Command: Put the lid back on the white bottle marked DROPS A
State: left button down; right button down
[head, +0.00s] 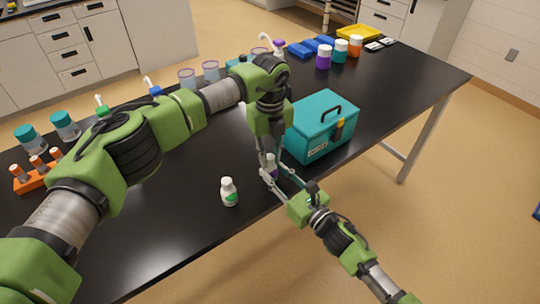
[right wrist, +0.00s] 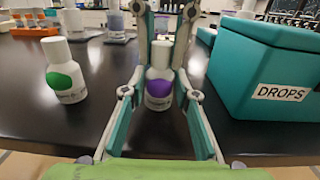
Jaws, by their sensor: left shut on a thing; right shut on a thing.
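A small white bottle with a purple label (right wrist: 159,88) stands upright on the black table near its front edge; in the head view it is small and partly covered (head: 271,161). My right gripper (head: 274,172) is shut around its body from the front. My left gripper (right wrist: 161,45) points down from above, shut at the bottle's white top. I cannot tell whether the lid there is seated or only held at the neck. A second white bottle with a green label (head: 229,191) stands apart to the left, also in the right wrist view (right wrist: 65,72). The small label print is unreadable.
A teal box marked DROPS (head: 321,126) stands close to the right. An orange rack (head: 36,180) and teal-capped jars stand far left. The front table strip is clear.

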pick_arm(q)
jog(key=m, duration=0.8)
jog(key=shift+m, duration=0.3)
jog(key=m, duration=0.6)
jog(key=shift+m, duration=0.3)
jog(key=m, duration=0.6)
jog(key=shift+m, duration=0.3)
jog(key=m, duration=0.7)
jog(key=shift+f, duration=0.1)
jog(key=c, duration=1.9)
grip_release()
